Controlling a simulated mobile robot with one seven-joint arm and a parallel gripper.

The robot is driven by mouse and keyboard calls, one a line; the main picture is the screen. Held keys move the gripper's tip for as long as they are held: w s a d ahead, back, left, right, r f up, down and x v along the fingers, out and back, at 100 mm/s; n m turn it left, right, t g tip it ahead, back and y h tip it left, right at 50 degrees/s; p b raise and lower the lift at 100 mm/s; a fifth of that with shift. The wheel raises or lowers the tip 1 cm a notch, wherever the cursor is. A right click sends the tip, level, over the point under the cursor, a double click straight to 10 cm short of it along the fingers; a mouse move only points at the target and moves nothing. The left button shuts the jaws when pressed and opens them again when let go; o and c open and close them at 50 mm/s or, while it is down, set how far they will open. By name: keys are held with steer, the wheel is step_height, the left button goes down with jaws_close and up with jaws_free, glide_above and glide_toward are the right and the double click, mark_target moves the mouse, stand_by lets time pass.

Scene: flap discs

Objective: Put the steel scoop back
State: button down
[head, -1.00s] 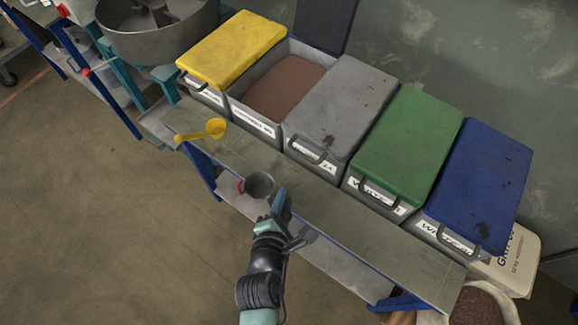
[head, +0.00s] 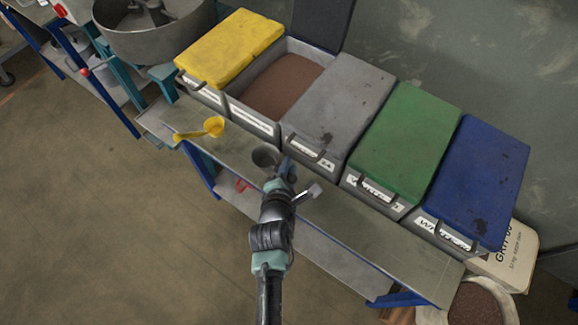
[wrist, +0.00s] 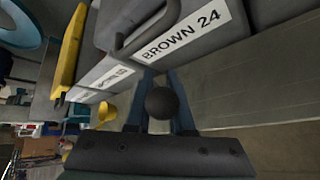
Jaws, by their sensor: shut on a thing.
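The cup itself is not clearly visible there.
An open bin (head: 246,116) of brown grain stands between the yellow-lidded bin (head: 205,92) and grey-lidded bin (head: 297,148). Green (head: 408,146) and blue (head: 470,183) lids are right. A yellow scoop (head: 213,127) lies on the ledge's left part. The ledge (head: 390,240) is clear at right.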

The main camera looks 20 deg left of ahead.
steer(key=c, duration=1.2)
jaws_free()
steer(key=shift+f, duration=0.2)
steer(key=shift+c, duration=0.2)
steer(key=o, duration=0.4)
steer(key=shift+o, duration=0.2)
steer(key=shift+r, duration=0.1)
